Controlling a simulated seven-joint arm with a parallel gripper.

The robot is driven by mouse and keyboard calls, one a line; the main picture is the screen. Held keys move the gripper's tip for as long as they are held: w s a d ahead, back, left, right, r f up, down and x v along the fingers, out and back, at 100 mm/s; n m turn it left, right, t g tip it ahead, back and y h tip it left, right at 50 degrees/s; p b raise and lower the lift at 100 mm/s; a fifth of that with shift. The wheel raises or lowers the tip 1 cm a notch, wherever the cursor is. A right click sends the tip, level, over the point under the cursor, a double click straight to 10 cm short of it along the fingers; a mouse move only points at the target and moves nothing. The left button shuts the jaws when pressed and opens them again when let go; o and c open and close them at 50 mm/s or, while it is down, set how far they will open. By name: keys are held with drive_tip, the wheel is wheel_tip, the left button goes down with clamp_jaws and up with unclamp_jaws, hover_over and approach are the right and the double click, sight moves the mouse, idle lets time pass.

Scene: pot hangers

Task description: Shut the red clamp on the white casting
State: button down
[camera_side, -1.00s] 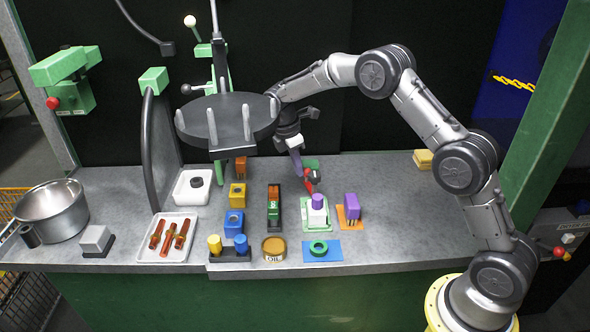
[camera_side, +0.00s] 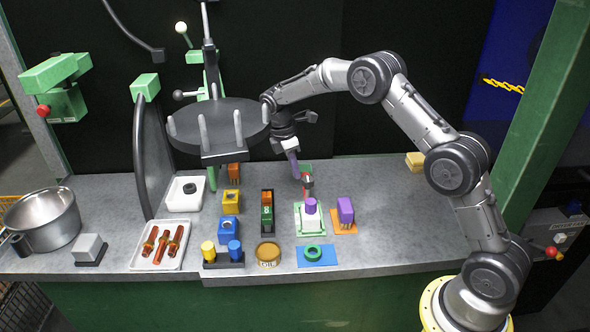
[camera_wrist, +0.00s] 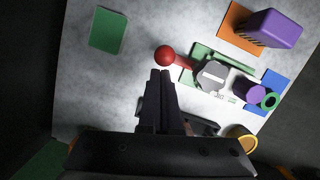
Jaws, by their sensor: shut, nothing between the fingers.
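The red clamp shows its red ball (camera_wrist: 165,55) and short red handle (camera_wrist: 184,62) in the wrist view, joined to a grey body beside the white casting (camera_wrist: 235,77). The handle points away from the casting; I cannot tell whether the clamp presses on it. A purple cylinder (camera_wrist: 248,90) stands on the casting. In the side view the clamp (camera_side: 306,182) is behind the casting (camera_side: 310,217), on a green plate. My gripper (camera_wrist: 161,73) is shut and empty, its tips close to the ball. I cannot tell whether they touch it.
A purple block (camera_side: 345,209) on an orange mat stands right of the casting. A green ring (camera_side: 312,252) on a blue mat lies in front. A dark round plate with upright pegs (camera_side: 180,125) hangs left of my gripper. The counter to the right is mostly clear.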

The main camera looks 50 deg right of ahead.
drive_tip(key=shift+r, duration=0.1)
drive_tip(key=v, duration=1)
drive_tip(key=shift+w, duration=0.15)
